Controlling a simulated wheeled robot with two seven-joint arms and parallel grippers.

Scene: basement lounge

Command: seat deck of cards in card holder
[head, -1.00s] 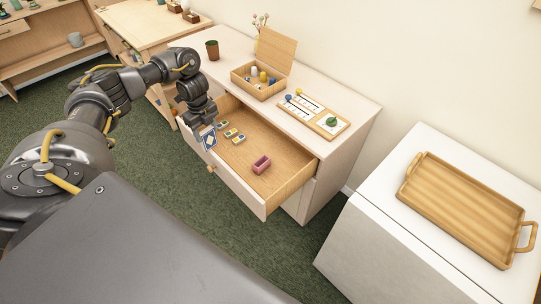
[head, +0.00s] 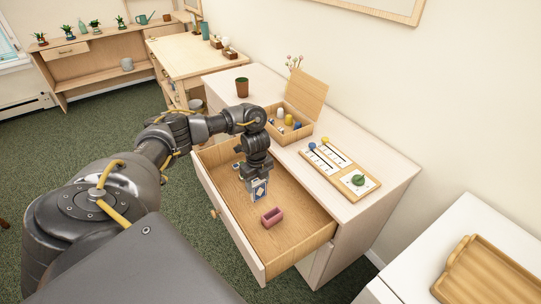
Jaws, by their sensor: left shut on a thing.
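The deck of cards (head: 260,191), with a blue patterned face and pale edge, hangs upright in my left gripper (head: 257,178), which is shut on it. The deck is above the open drawer (head: 296,239). A small pink open-topped box (head: 272,217), which looks like the card holder, sits on the drawer floor, just below and to the right of the deck. The deck and the holder appear apart. My right gripper is not in view.
The dresser top (head: 345,212) carries an open wooden box (head: 290,122) of small items, a slider board (head: 340,168) and a brown cup (head: 242,87). A small item (head: 237,166) lies in the drawer behind my gripper. A wooden tray (head: 483,272) is at right.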

